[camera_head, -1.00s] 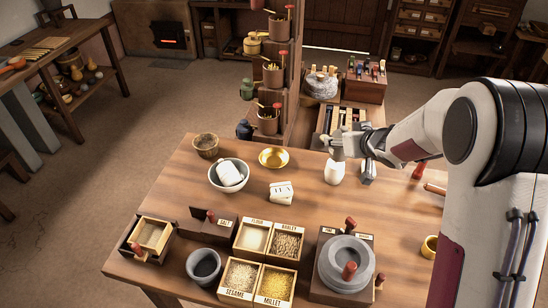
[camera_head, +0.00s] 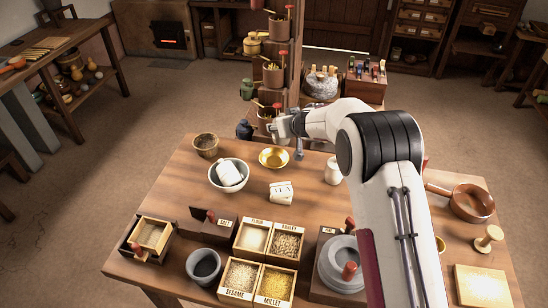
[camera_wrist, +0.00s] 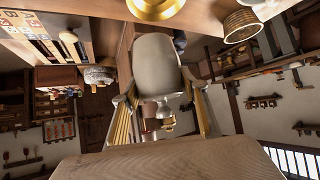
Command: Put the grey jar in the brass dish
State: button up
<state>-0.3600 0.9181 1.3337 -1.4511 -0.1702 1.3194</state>
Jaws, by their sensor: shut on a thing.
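My gripper (camera_head: 281,128) is shut on the grey jar, above the back edge of the table. In the wrist view the pale grey jar (camera_wrist: 157,62) sits between the two fingers, with a small knob at one end. In the head view it is small and hard to tell from the gripper. The brass dish (camera_head: 273,158) is a shallow golden bowl near the table's back edge. It looks empty in the head view and stands just below and in front of the gripper. Part of its rim also shows at the top of the wrist view (camera_wrist: 155,10).
A white bowl with a pale block (camera_head: 229,174), a woven pot (camera_head: 206,145) and a white block (camera_head: 281,191) stand near the dish. A cream jar (camera_head: 333,171) stands to its right. Grain boxes (camera_head: 265,255) and a quern (camera_head: 343,262) fill the front. A post with pots (camera_head: 271,75) rises behind.

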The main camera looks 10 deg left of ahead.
aim_at(274, 138)
jog(key=shift+w+a+f, duration=0.15)
jog(key=shift+a, duration=0.55)
jog(key=shift+w+a+f, duration=0.1)
jog(key=shift+a, duration=0.55)
jog(key=shift+f, duration=0.2)
jog(key=shift+f, duration=2.75)
jog(key=shift+f, duration=2.05)
jog(key=shift+f, duration=0.1)
jog(key=o, duration=1.5)
jog(key=shift+f, duration=0.1)
